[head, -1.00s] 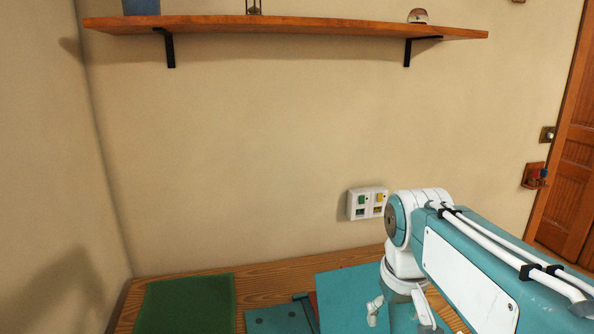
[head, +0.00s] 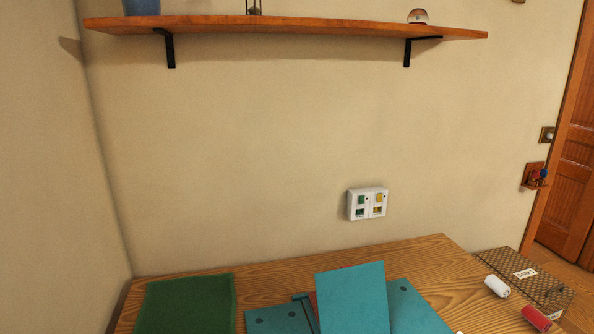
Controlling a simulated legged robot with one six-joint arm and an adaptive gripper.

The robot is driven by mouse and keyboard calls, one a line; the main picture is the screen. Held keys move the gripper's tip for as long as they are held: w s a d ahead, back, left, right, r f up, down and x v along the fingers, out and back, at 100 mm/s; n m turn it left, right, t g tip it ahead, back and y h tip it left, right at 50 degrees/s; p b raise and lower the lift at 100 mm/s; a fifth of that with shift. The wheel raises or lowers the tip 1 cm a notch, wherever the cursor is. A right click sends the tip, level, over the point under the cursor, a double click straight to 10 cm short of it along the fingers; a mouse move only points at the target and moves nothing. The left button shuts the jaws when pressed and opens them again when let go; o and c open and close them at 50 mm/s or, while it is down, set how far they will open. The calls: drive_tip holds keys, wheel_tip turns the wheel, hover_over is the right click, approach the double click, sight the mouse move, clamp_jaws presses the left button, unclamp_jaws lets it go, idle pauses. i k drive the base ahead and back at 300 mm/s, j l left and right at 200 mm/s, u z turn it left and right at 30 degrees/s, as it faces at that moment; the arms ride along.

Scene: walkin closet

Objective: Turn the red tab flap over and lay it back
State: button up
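A teal panel (head: 352,300) stands out over the wooden table at the bottom centre of the head view. Its lower part is cut off by the frame edge, and I cannot tell how far it is tilted. A thin red strip (head: 313,302) shows along its left edge, mostly hidden; I cannot tell whether it is the red tab. Teal pieces with dark round spots lie on both sides, left (head: 280,319) and right (head: 412,308). A dark bar (head: 302,297) lies by the panel's left edge. My gripper and arm are out of view.
The wooden table (head: 430,262) is bare behind and right of the panel. A green mat (head: 187,305) lies at left. A white roll (head: 497,286), a red roll (head: 536,318) and a patterned box (head: 520,272) are at right. A shelf (head: 290,24) hangs above.

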sight(351, 299)
drive_tip(key=u, duration=0.4)
drive_tip(key=l+u, duration=0.35)
drive_tip(key=k+l+u, duration=0.15)
drive_tip(key=l+u, duration=0.2)
drive_tip(key=l, duration=0.15)
drive_tip(key=k+l+u, duration=0.15)
drive_tip(key=l+u, duration=0.2)
drive_tip(key=k+l, duration=0.15)
drive_tip(key=l, duration=0.2)
drive_tip(key=k+l, duration=0.15)
drive_tip(key=l, duration=0.2)
drive_tip(key=k+l+u, duration=0.1)
drive_tip(key=l, duration=0.3)
drive_tip(key=k+l, duration=0.2)
drive_tip(key=l, duration=0.15)
